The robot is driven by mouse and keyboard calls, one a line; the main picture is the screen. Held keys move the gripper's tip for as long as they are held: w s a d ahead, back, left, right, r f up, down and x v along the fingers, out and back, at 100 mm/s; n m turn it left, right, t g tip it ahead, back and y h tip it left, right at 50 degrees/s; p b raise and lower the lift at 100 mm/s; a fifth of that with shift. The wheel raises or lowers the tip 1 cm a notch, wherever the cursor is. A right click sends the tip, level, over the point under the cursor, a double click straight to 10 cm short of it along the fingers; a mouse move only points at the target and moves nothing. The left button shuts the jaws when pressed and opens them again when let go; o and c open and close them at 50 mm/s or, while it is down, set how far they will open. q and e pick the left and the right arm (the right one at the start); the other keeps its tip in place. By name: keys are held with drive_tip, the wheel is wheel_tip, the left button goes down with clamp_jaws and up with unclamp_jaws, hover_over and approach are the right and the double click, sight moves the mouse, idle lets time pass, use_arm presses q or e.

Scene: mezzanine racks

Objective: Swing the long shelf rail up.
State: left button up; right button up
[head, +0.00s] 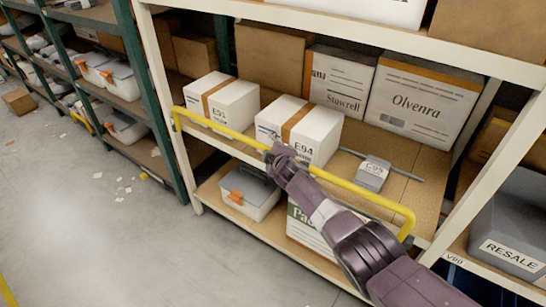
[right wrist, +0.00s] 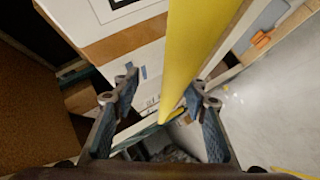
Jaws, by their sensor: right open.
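The long yellow shelf rail (head: 222,130) runs along the front of the cream rack's middle shelf, with a bent end at each side. It stands in front of the boxes, at about the height of their lower parts. My right gripper (head: 277,154) is at the rail near its middle, and hides a short stretch of it. In the right wrist view the rail (right wrist: 200,45) passes between the two spread fingers of my right gripper (right wrist: 166,98). The fingers are open; whether one touches the rail I cannot tell. My left gripper is not in view.
White boxes E93 (head: 222,103) and E94 (head: 312,128) sit close behind the rail. A small grey item (head: 372,174) and a thin rod (head: 405,174) lie on the shelf (head: 415,158). A grey bin (head: 512,225) stands right. The floor (head: 95,225) at left is mostly clear, with scraps.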

drive_tip(key=v, duration=1.2)
drive_tip(key=shift+s+a+f, duration=0.2)
drive_tip(key=shift+s+a, duration=0.05)
drive_tip(key=shift+a, duration=0.15)
idle(0.4)
